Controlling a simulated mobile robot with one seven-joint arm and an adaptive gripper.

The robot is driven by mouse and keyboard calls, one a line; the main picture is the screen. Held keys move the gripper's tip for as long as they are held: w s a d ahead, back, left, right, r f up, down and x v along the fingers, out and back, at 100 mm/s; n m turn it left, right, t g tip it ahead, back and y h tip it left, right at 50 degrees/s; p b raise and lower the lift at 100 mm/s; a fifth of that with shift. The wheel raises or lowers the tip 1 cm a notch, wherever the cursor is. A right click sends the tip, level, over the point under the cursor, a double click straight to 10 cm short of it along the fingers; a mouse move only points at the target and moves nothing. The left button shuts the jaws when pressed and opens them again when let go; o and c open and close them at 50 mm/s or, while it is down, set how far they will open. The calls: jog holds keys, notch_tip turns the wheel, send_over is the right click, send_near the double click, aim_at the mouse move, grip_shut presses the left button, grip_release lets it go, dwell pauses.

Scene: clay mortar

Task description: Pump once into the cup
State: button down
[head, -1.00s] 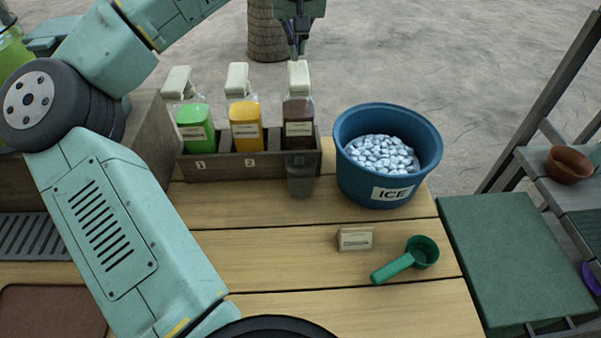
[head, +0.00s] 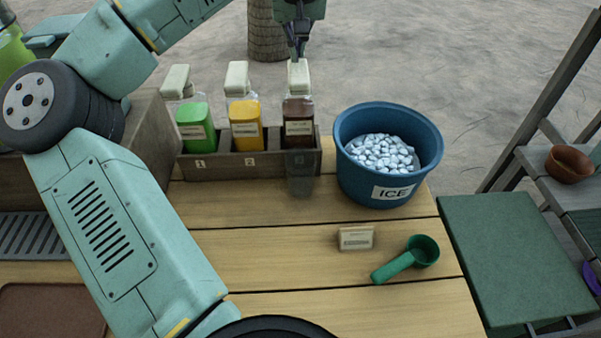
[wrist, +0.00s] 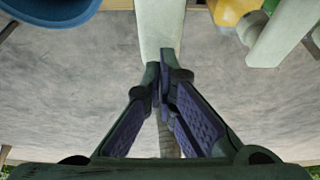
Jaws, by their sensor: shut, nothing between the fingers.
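Three pump bottles stand in a wooden rack (head: 230,168): a green one (head: 196,127), a yellow one (head: 246,127) and a dark brown one (head: 298,128) at the right. A clear cup (head: 300,182) stands in front of the brown bottle, under its pump. My gripper (head: 298,56) is shut and empty, fingers pointing down onto the brown bottle's pale pump head (head: 299,76). In the wrist view the closed fingertips (wrist: 160,68) are at the pale pump head (wrist: 160,25) and appear to touch it.
A blue ice bucket (head: 350,165) stands right of the rack. A small label block (head: 355,238) and a green scoop (head: 408,258) lie on the wooden table. A green board (head: 515,260) and a shelf with a brown bowl (head: 569,165) are at the right. The table's front middle is clear.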

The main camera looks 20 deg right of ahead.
jog(key=shift+f+b, duration=0.6)
jog(key=shift+f, duration=0.65)
jog(key=shift+r, duration=0.1)
jog(key=shift+r+p, duration=1.5)
jog(key=shift+p, duration=0.1)
notch_tip(320, 180, up, 6)
